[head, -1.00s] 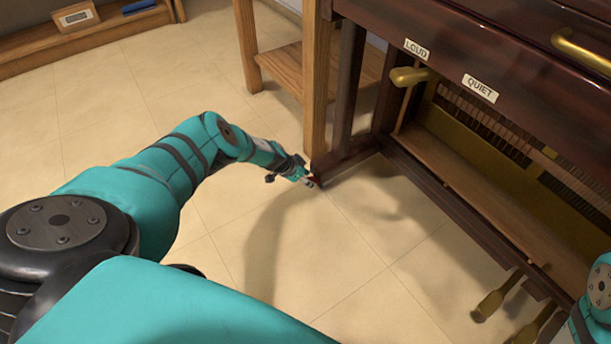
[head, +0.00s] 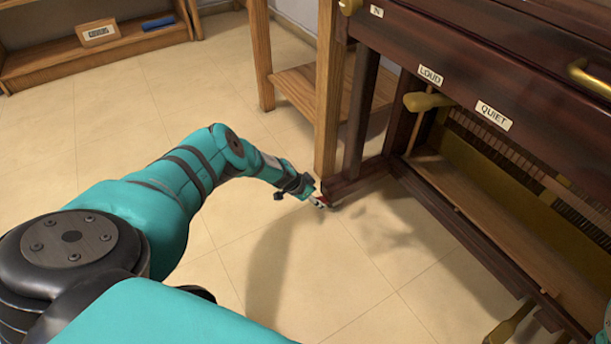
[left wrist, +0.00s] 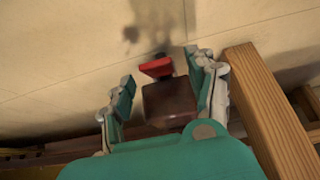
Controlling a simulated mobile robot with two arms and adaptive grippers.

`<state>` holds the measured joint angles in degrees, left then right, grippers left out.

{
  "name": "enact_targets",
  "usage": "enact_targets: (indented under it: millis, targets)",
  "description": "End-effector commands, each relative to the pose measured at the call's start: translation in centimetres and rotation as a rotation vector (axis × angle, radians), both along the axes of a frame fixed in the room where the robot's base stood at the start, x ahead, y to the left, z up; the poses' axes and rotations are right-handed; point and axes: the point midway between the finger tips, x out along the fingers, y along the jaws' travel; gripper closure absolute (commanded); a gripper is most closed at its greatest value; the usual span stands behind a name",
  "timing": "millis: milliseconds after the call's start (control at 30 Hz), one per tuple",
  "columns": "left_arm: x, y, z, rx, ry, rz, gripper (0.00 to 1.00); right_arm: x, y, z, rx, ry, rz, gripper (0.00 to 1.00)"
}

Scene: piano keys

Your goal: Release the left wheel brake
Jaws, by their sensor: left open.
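The left wheel brake is a small red tab (left wrist: 157,67) at the end of the piano's dark wooden left foot (left wrist: 170,101). In the left wrist view my left gripper (left wrist: 162,92) is open, with one finger on each side of the foot's end and the red tab. I cannot tell whether a finger touches them. In the head view my left gripper (head: 319,201) is low by the floor at the tip of the foot (head: 357,181), and the brake is mostly hidden there. My right gripper is not in view.
The piano (head: 470,60) stands at the right, with LOUD (head: 431,75) and QUIET (head: 493,115) labels and its lower front open. A wooden stand's leg (head: 328,90) rises close beside the foot, and its post (left wrist: 268,110) flanks the gripper. The floor (head: 120,130) at the left is clear.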

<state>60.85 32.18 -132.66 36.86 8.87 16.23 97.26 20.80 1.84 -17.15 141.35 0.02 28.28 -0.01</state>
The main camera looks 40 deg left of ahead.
Motion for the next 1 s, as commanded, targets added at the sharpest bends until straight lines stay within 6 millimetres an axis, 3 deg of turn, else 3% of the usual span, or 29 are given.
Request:
enact_targets:
  millis: [633, 1000]
  targets:
    - [-4.5, 1.9, 8.3, -0.001, -0.004, 0.001, 0.42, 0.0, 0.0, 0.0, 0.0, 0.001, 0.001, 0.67]
    - [-5.5, 2.2, 9.6, -0.001, -0.001, 0.002, 0.42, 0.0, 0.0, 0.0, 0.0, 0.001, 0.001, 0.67]
